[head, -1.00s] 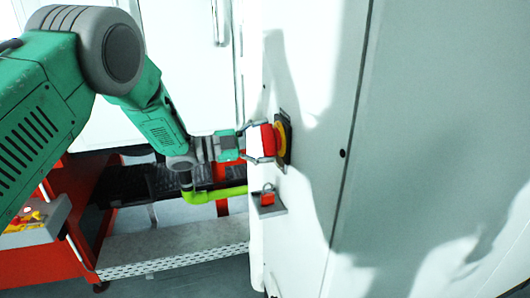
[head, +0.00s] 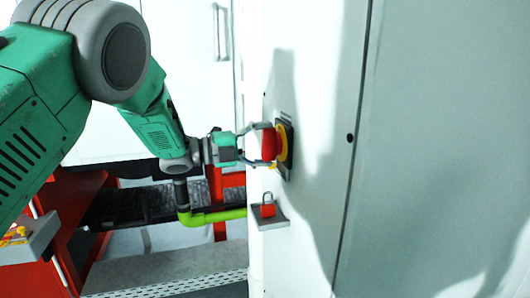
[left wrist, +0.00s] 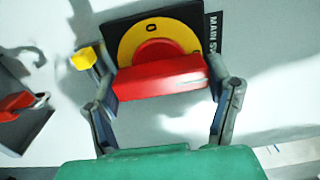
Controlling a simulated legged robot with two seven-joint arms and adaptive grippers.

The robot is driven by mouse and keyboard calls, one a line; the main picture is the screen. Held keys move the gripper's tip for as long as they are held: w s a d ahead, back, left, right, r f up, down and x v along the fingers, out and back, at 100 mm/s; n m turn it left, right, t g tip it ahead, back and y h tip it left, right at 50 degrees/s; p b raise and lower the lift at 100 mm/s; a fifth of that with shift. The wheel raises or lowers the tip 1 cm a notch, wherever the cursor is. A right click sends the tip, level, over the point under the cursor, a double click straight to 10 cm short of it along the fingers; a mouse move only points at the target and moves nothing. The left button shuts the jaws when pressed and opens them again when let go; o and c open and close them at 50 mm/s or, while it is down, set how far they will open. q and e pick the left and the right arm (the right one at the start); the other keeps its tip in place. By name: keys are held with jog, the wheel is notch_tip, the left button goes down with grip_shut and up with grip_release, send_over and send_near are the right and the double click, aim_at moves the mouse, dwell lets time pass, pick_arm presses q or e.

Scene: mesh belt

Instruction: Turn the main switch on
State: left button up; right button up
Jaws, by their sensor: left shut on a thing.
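The main switch is a red handle (head: 269,144) on a yellow dial (head: 284,147) with a black plate, on the side of a white cabinet. In the left wrist view, the red handle (left wrist: 160,78) lies nearly level across the picture, below a "0" mark on the yellow dial (left wrist: 150,32). A dark label (left wrist: 213,35) reading "MAIN S…" is partly hidden at the plate's right. My left gripper (head: 264,145) is shut on the handle, with one finger at each end in the left wrist view (left wrist: 161,82).
A red padlock (head: 267,207) sits on a small grey shelf (head: 270,220) below the switch. A small yellow piece (left wrist: 83,59) shows beside the left finger. The white cabinet (head: 440,150) fills the right side. A red machine frame (head: 85,205) and a lime-green bar (head: 212,215) lie behind my arm.

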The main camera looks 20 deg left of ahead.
pick_arm(q)
jog(key=shift+s+f, duration=0.1)
jog(key=shift+f, duration=0.2)
jog(key=o, duration=1.1)
jog(key=shift+d+r, duration=0.1)
jog(key=shift+o, duration=0.2)
jog(key=v, duration=1.2)
